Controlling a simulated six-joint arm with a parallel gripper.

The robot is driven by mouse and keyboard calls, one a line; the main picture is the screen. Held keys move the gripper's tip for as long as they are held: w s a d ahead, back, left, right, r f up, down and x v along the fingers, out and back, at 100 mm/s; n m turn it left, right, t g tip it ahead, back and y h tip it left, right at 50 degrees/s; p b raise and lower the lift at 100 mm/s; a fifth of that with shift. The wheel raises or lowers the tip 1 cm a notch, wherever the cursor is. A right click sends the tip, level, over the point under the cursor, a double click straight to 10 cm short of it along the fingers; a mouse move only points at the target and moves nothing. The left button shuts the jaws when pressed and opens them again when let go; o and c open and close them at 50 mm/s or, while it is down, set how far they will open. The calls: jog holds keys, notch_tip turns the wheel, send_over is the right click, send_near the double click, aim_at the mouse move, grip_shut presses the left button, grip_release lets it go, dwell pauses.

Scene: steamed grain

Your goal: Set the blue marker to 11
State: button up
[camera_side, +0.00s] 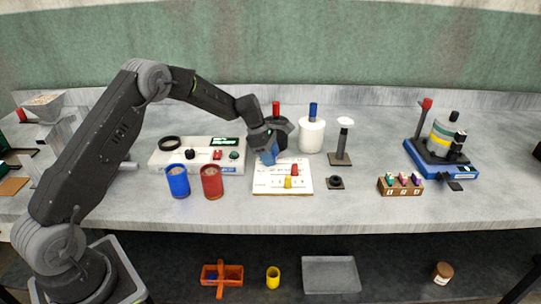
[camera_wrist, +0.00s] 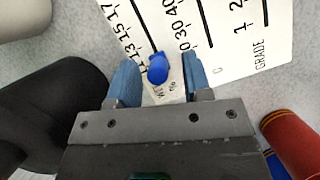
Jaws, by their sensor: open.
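The white scale board (camera_side: 263,188) lies on the bench and shows in part in the wrist view (camera_wrist: 225,62). The blue marker (camera_wrist: 158,68) is at the near end of the slot marked 11, 13, 15, 17, beside the partly covered 11. My gripper (camera_wrist: 158,74) is open, with one blue finger on each side of the marker and a gap at each side. In the side view my gripper (camera_side: 269,157) is low over the board's back left and hides the blue marker. A red marker (camera_side: 294,170) and a yellow marker (camera_side: 288,182) stand on the board.
Blue (camera_side: 178,182) and red (camera_side: 212,182) cups of grain stand left of the board. A white canister (camera_side: 312,136) and a dark one with a red top (camera_side: 276,110) stand close behind.

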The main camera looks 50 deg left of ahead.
jog(key=v, duration=1.4)
jog(key=s+d+r+m+t+y, duration=0.1)
jog(key=s+d+r+m, duration=0.5)
jog(key=s, duration=0.2)
jog(key=s+d+r+m+y, duration=0.1)
jog(key=s+d+r+m, duration=0.4)
jog(key=s+m, duration=0.15)
jog(key=s+d+f+m+t+y, duration=0.1)
jog(key=s+d+m, duration=0.1)
jog(key=s+m, duration=0.3)
jog(key=s+d+f+m+t, duration=0.1)
jog(key=s+m, duration=0.5)
jog(key=s, duration=0.8)
jog(key=shift+s+d+f+y, duration=0.3)
jog(key=shift+d+y, duration=0.1)
jog(key=shift+d, duration=0.45)
